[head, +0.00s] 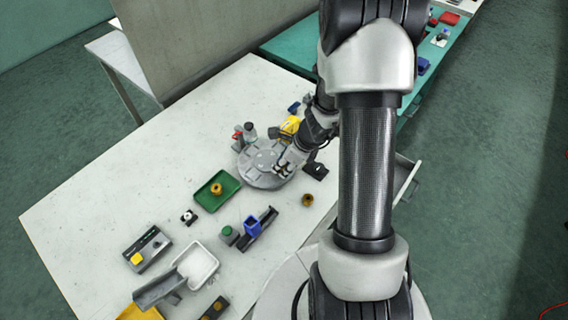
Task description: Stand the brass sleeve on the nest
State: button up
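My gripper (282,171) is low over the right part of a round grey plate (256,180) on the white table. Its fingers are small here, and I cannot tell whether they are open or hold anything. A brass-coloured round piece (216,188) sits in a green tray (202,199) left of the plate. Another small brass-coloured ring-like piece (307,200) stands on the table just in front of the plate. I cannot tell which of these is the brass sleeve. I cannot make out the nest for certain; my arm hides part of the table's right side.
Upright parts (249,131) and a yellow block (290,125) stand behind the plate. The table's left part is clear.

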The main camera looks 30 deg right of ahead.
jog(key=o, duration=1)
jog(key=shift+s+f, duration=0.3)
jog(key=shift+o, duration=0.7)
jog(key=shift+w+r, duration=0.1)
jog(key=shift+r, duration=0.05)
jog(key=shift+o, duration=0.2)
jog(key=o, duration=0.5)
jog(key=shift+w, duration=0.1)
jog(key=shift+o, duration=0.2)
jog(key=shift+r, duration=0.1)
jog(key=shift+r, duration=0.1)
jog(key=shift+r+p, duration=3.2)
jog(key=shift+r, duration=0.2)
